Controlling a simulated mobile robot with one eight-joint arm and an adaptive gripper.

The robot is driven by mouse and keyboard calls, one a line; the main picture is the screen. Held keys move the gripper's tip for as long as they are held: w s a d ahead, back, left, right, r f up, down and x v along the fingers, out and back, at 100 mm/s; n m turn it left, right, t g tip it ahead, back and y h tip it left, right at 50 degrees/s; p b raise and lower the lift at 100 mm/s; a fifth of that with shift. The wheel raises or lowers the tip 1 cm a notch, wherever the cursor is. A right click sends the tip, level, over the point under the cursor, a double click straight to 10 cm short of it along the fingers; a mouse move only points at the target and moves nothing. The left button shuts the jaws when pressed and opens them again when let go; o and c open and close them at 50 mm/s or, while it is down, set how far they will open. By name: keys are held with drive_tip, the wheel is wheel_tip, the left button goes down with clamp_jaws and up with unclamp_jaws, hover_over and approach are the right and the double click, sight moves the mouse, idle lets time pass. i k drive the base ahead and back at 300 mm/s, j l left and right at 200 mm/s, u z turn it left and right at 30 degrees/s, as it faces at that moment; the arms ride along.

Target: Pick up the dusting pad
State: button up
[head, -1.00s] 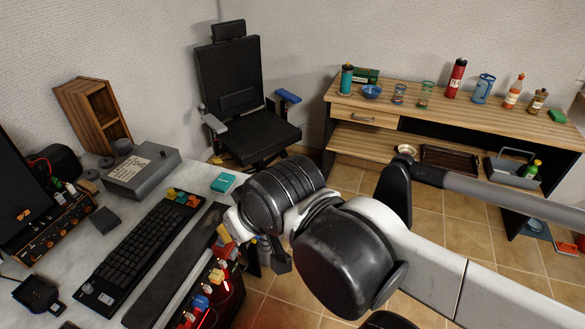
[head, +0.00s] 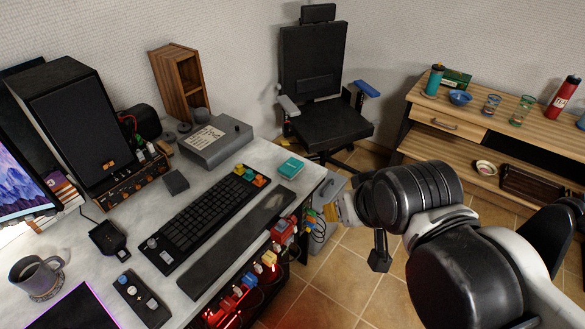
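I cannot identify a dusting pad for certain. A small teal block (head: 290,167) lies on the right corner of the marble-topped desk (head: 262,152); I cannot tell whether it is the pad. My arm comes in from the lower right, with its dark wrist in front of the floor to the right of the desk. The dark end part of my gripper (head: 380,252) hangs below the wrist, apart from the teal block. Its fingertips are not clear, and I cannot see whether it holds anything.
The desk carries a keyboard (head: 205,217), a grey box (head: 214,141), a speaker (head: 70,115) and a mug (head: 38,275). A black chair (head: 318,100) stands behind it. A wooden sideboard (head: 480,122) with bottles and glasses stands at the right. Tiled floor lies between.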

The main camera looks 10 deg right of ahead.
sight(289, 170)
drive_tip(key=i+j+z, duration=0.25)
drive_tip(key=z, duration=0.2)
drive_tip(key=i+j+z, duration=0.2)
drive_tip(key=j+z, duration=0.3)
drive_tip(key=i+j+z, duration=0.15)
drive_tip(key=j+z, duration=0.3)
drive_tip(key=l, duration=0.15)
